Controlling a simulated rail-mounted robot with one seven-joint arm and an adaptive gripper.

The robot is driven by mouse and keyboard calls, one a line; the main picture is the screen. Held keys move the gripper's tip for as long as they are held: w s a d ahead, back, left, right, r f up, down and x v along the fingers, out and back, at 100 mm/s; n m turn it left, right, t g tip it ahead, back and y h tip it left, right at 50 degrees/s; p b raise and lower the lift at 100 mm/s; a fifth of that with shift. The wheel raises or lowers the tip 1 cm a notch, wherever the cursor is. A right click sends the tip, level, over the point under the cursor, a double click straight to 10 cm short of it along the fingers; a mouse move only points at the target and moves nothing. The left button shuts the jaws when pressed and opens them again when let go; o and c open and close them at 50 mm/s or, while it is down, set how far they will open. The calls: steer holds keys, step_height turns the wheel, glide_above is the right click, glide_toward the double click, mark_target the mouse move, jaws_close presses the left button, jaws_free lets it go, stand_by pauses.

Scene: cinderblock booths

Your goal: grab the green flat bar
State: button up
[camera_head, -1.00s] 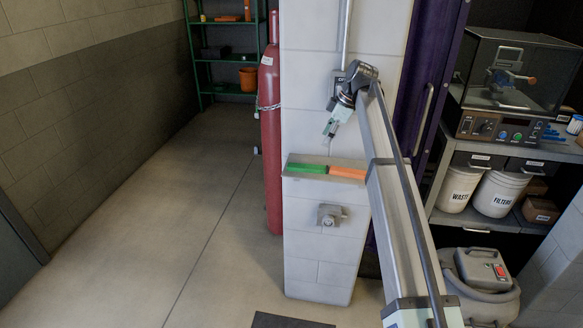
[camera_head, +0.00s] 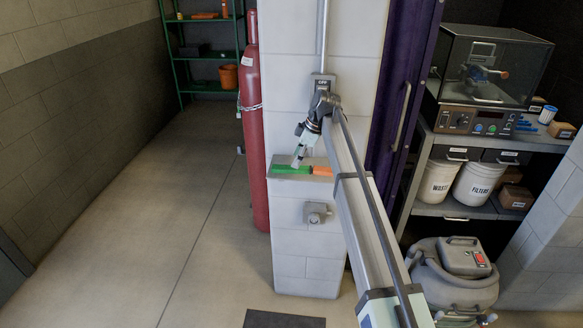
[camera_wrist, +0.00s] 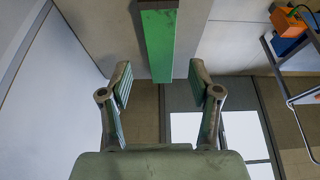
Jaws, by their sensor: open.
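The green flat bar (camera_head: 290,170) lies on a small ledge (camera_head: 282,160) on the white block pillar, its right end beside an orange piece (camera_head: 322,171). My gripper (camera_head: 297,162) is over the ledge, right by the bar. In the wrist view, the green bar (camera_wrist: 160,48) runs down from the top edge, and its near end reaches between the fingertips of my open gripper (camera_wrist: 161,76). There is a gap between the bar and each finger. In the head view, the fingertips are too small to tell if they touch it.
A grey fixture (camera_head: 317,212) sticks out of the pillar below the ledge. A red cylinder (camera_head: 255,130) stands left of the pillar. A purple door (camera_head: 402,100) and a shelf with white buckets (camera_head: 473,186) are to the right. The floor at left is clear.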

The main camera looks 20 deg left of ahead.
mark_target(291, 169)
steer(key=shift+p+x, duration=0.65)
steer(key=shift+x, duration=1.05)
steer(key=shift+s, duration=0.1)
jaws_close()
steer(key=shift+r, duration=0.1)
